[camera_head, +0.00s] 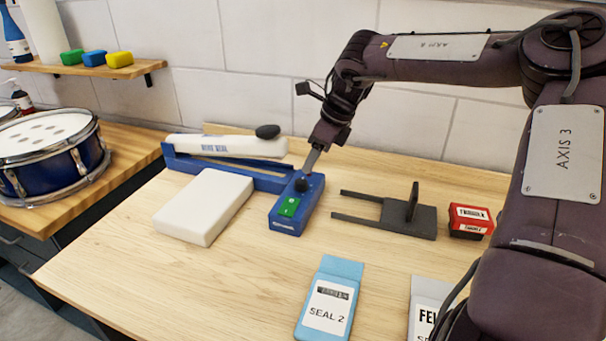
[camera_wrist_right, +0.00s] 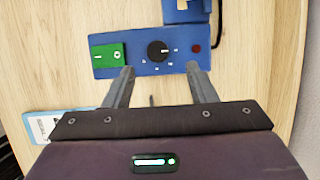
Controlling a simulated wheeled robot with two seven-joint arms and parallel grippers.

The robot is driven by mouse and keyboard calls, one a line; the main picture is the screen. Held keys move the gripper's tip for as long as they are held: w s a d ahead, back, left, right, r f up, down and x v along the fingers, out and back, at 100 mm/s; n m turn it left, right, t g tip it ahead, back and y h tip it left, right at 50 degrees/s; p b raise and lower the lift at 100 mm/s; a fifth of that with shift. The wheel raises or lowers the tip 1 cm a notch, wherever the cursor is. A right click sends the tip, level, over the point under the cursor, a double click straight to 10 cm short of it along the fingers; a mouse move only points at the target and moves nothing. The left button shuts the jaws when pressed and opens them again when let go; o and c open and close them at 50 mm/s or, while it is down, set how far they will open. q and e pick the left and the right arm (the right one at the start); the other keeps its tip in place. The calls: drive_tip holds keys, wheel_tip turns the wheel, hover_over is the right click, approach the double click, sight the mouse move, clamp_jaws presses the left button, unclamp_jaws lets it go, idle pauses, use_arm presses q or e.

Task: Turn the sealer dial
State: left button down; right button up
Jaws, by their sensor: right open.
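The sealer is blue with a white upper arm (camera_head: 228,146) and a dark knob on that arm's end. Its control box (camera_head: 285,222) carries a green switch (camera_head: 289,206) and a black dial (camera_head: 303,185). In the right wrist view the dial (camera_wrist_right: 158,51) sits in the middle of the box, with the green switch (camera_wrist_right: 109,52) to its left and a dark red round light to its right. My right gripper (camera_wrist_right: 160,72) is open, its two fingers apart on either side of the dial's line, tips near the box's lower edge. In the head view the right gripper (camera_head: 311,160) reaches down behind the dial. My left gripper is not in view.
A white block (camera_head: 204,207) lies left of the control box. A dark forked stand (camera_head: 408,217) and a red box (camera_head: 470,221) are to the right. Blue packet SEAL 2 (camera_head: 331,298) and another packet lie in front. A blue drum (camera_head: 48,155) stands far left.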

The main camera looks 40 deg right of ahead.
sight(301, 181)
drive_tip(key=x, duration=0.7)
drive_tip(key=shift+s+a, duration=0.15)
drive_tip(key=c, duration=0.9)
